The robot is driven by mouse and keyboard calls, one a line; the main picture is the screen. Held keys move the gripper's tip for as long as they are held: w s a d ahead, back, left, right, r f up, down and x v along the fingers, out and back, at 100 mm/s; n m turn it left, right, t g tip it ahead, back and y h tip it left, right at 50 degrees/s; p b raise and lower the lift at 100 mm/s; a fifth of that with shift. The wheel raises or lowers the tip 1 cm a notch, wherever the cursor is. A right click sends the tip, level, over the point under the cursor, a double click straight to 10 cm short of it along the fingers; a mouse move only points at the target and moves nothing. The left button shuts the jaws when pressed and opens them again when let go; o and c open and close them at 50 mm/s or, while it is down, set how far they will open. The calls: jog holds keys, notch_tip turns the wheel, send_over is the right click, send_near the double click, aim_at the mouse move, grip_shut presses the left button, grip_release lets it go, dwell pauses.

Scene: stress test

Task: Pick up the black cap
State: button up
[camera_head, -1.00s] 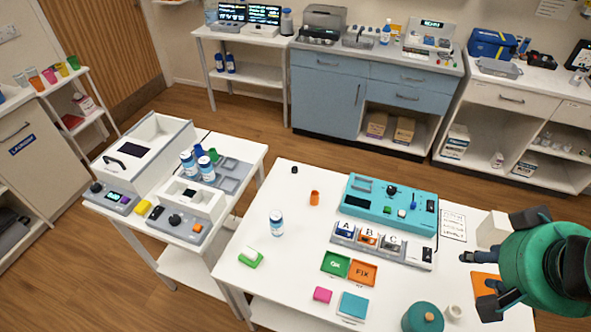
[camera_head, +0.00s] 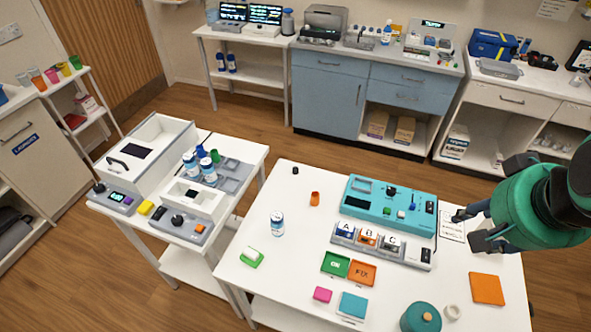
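A small black cap (camera_head: 295,170) sits on the white table (camera_head: 300,235) near its far left edge, with clear table around it. My gripper (camera_head: 463,229) is over the right side of the table, beside the printed sheet. Its dark fingers are spread apart and nothing shows between them. It is far to the right of the cap, with the teal device between them.
The teal device (camera_head: 390,203) and the A-B-C button panel (camera_head: 380,246) stand mid-table. An orange cylinder (camera_head: 315,198) and a white-and-blue bottle (camera_head: 277,223) stand nearer the cap. Green and orange trays (camera_head: 362,273) lie in front of the panel.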

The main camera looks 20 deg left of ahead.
jog(key=w+a+r+m+g+p, duration=0.1)
jog(key=w+a+r+p, duration=0.1)
jog(key=w+a, duration=0.45)
jog(key=w+a+r+m+p, duration=0.2)
jog(key=w+a, duration=0.1)
jog(key=w, duration=0.7)
jog(key=w+a+f+m+g+p, duration=0.2)
jog(key=w+a+f+p, duration=0.25)
jog(key=w+a, duration=0.75)
jog(key=w+a+f+m+g+p, duration=0.1)
jog(key=w+a+f, duration=0.35)
jog(key=a, duration=0.25)
jog(key=w+a+f+m+p, duration=0.1)
jog(key=w+a+f+p, duration=0.1)
jog(key=w+a+f, duration=0.35)
jog(key=a+f+m+g+p, duration=0.1)
jog(key=a+f+m+p, duration=0.1)
jog(key=a+f, duration=1.2)
notch_tip(320, 180, down, 2)
jog(key=shift+s+a+f+p, duration=0.15)
jog(key=shift+a+f+p, duration=0.1)
jog(key=shift+p, duration=0.3)
jog(key=shift+d, duration=0.1)
send_over(296, 170)
jog(key=shift+f, duration=4.35)
